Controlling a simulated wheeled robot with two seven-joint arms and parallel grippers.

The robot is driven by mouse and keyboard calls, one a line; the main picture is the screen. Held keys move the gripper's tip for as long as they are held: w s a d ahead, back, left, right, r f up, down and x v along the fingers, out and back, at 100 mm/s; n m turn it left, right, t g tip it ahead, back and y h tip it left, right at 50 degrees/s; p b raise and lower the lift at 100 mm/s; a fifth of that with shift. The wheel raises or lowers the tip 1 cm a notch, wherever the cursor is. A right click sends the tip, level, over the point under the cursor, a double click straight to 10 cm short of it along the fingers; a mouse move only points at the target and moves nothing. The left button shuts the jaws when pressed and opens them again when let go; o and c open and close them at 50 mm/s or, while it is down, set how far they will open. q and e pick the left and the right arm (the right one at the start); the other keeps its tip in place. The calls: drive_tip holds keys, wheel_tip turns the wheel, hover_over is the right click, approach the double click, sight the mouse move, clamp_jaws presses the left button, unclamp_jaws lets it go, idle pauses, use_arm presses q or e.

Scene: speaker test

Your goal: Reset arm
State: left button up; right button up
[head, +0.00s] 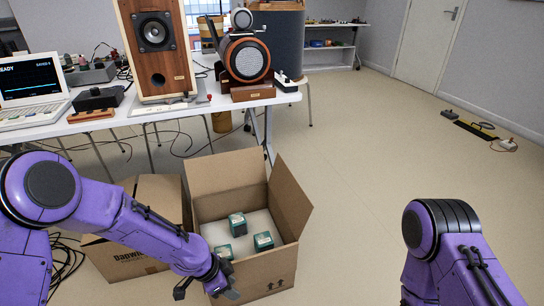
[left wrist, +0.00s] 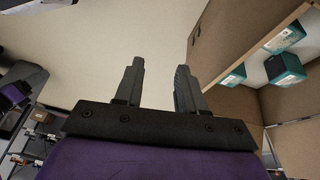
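My left arm (head: 100,210) is purple and reaches in from the left. Its gripper (head: 207,288) is low at the front left edge of the open cardboard box (head: 270,268). In the left wrist view the two dark fingers (left wrist: 159,85) stand apart with nothing between them, and the box wall (left wrist: 225,45) is to their right. My right arm (head: 450,245) shows at the lower right; its gripper is out of the frame.
Several teal-and-black small boxes (head: 237,224) sit on white padding in the open box. A closed carton (head: 130,254) stands beside it. A white table (head: 180,112) behind holds a wooden speaker (head: 157,50), a round speaker (head: 246,58) and a laptop (head: 30,90).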

use_arm(q)
drive_tip(key=s+a+f+n+t+y, duration=0.2)
drive_tip(key=s+a+f+n+y, duration=0.15)
drive_tip(key=a+n, duration=0.4)
drive_tip(key=s+a+f+n+t+y, duration=0.25)
drive_tip(key=s+a+n, duration=0.2)
drive_tip(key=n, duration=0.55)
drive_tip(key=s+a+f+n+g+y, duration=0.1)
drive_tip(key=s+a, duration=0.3)
drive_tip(key=s, duration=0.4)
drive_tip(key=s+a+f+n+g+y, duration=0.1)
drive_tip(key=s+a+f, duration=0.15)
drive_tip(key=s, duration=0.55)
wheel_tip(320, 180, up, 22)
drive_tip(key=p, duration=2.1)
drive_tip(key=shift+w+a+f, duration=0.15)
drive_tip(key=shift+w, duration=0.25)
